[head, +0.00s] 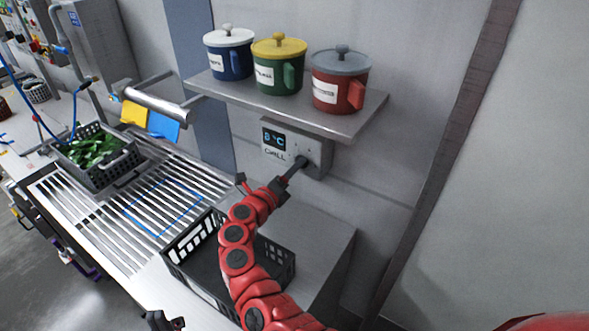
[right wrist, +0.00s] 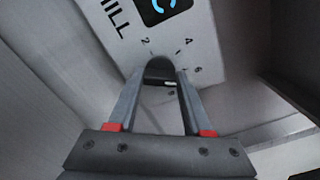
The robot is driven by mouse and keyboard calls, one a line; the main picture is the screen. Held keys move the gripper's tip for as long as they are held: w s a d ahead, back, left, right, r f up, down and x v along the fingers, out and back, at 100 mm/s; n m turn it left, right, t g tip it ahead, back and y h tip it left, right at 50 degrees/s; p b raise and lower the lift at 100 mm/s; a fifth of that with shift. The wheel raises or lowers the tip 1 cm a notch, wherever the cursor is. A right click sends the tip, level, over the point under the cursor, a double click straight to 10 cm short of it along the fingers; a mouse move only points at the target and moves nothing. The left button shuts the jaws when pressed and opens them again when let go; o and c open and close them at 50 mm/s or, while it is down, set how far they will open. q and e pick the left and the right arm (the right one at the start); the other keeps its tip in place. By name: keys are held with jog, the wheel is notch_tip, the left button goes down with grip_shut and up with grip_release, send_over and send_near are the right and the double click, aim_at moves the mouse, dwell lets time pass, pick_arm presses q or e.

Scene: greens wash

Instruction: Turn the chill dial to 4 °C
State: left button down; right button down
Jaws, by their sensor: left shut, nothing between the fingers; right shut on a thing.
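The chill control box (head: 319,150) is fixed to the wall under the shelf. Its display (head: 274,138) appears to read 8 °C, above the word CHILL. The dark dial (right wrist: 160,69) shows in the right wrist view, with marks 2, 4 and 6 around it and a small pale mark on it. My right gripper (head: 299,165) is shut on the dial, one finger on each side; its fingers also show in the right wrist view (right wrist: 160,88). My left gripper (head: 166,321) is shut and empty at the bottom edge of the head view, partly cut off.
A shelf (head: 355,122) above the box bears a blue, a green and a red lidded pot. An empty black crate (head: 180,247) stands on the counter below my right arm.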

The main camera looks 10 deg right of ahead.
jog(key=shift+n, duration=0.3)
jog(key=shift+n+p, duration=3.05)
jog(key=shift+n, duration=2.45)
jog(key=shift+c, duration=1.6)
grip_release()
jog(key=shift+a, duration=0.1)
